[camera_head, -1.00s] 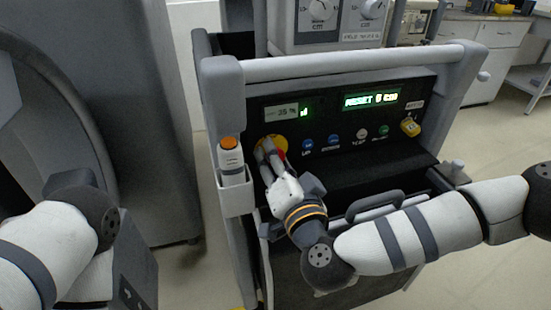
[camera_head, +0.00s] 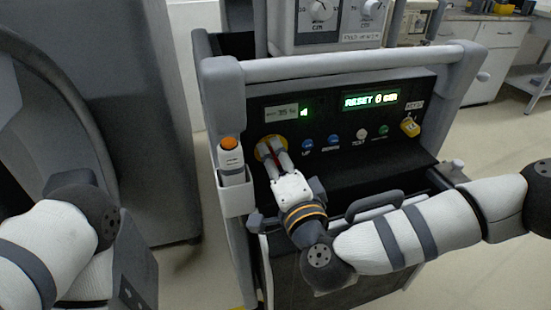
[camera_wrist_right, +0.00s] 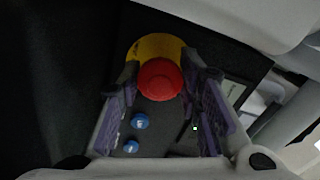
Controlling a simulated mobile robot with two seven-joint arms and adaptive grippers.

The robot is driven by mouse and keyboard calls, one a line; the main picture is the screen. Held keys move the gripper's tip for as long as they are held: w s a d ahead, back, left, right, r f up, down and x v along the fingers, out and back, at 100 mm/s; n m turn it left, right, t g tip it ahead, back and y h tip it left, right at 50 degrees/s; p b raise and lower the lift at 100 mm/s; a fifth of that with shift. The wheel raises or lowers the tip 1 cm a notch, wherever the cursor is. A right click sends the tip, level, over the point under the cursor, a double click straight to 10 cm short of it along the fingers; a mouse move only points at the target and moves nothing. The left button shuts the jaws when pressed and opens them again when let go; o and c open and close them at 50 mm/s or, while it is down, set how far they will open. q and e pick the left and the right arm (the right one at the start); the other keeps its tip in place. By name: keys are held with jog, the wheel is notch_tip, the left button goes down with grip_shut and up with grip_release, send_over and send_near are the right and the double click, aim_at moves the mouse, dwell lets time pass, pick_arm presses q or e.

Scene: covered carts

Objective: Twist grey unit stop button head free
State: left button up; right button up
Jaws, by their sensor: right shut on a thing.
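The grey unit (camera_head: 343,65) has a black front panel. Its stop button has a red head (camera_wrist_right: 160,79) on a round yellow plate (camera_wrist_right: 147,46), at the panel's left end. My right gripper (camera_head: 269,147) is at this button, its fingers pointing at the panel. In the right wrist view the fingers (camera_wrist_right: 158,83) stand on both sides of the red head, shut on it. In the head view the fingers hide most of the head, and part of the yellow plate (camera_head: 262,151) shows. My left arm enters at the left, but its gripper is out of view.
A row of small buttons, with a blue one (camera_head: 307,145) nearest, runs right of the stop button. A white holder with an orange-topped item (camera_head: 230,154) is close to the left. A drawer handle (camera_head: 374,204) lies below.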

jog(key=shift+m, duration=0.6)
jog(key=o, duration=1.2)
jog(key=v, duration=1.2)
